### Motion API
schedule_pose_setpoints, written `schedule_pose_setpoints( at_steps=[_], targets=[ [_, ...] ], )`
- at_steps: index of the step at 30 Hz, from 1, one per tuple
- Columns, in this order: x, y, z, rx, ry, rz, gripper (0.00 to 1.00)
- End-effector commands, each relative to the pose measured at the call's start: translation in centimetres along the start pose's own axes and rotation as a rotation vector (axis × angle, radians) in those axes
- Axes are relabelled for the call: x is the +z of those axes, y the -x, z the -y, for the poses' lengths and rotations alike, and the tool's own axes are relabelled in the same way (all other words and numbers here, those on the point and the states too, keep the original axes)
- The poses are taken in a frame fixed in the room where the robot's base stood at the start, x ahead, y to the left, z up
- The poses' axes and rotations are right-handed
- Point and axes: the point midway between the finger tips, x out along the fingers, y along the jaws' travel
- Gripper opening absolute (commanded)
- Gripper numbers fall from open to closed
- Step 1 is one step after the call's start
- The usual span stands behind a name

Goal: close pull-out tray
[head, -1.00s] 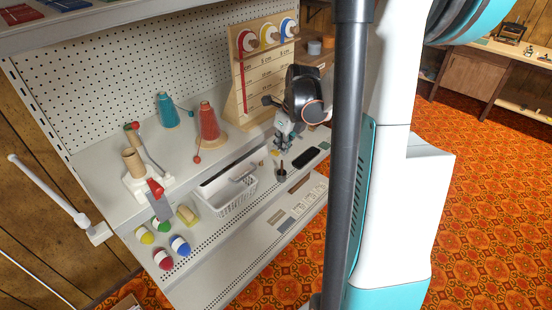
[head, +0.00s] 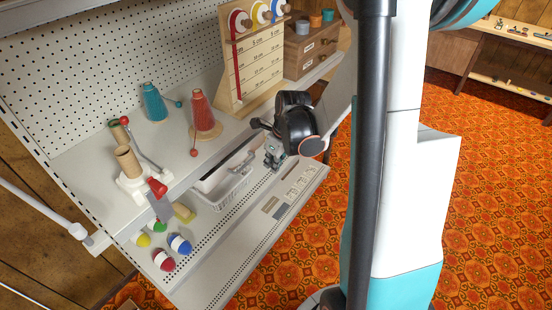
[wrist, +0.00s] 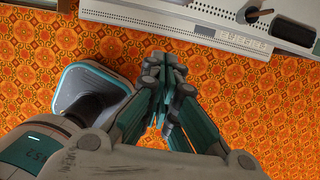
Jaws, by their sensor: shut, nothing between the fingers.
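The fingertips look apart from the tray edge.
Red (head: 203,117) and teal (head: 154,103) thread cones stand behind. A wooden measuring board (head: 255,60) stands at the back. The floor (head: 490,190) at right is open.

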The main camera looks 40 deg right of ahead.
Motion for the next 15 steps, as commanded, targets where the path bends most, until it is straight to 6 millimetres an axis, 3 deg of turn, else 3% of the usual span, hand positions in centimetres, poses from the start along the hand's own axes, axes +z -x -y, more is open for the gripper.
schedule_pose_setpoints(
  at_steps=[3, 9, 15],
  targets=[
    [-0.1, -2.6, 0.0, 0.000, 0.001, 0.000, 0.00],
    [2.9, -2.2, 0.0, 0.000, 0.002, 0.000, 0.00],
    [3.9, -2.1, 0.0, 0.000, 0.000, 0.000, 0.00]
  ],
)
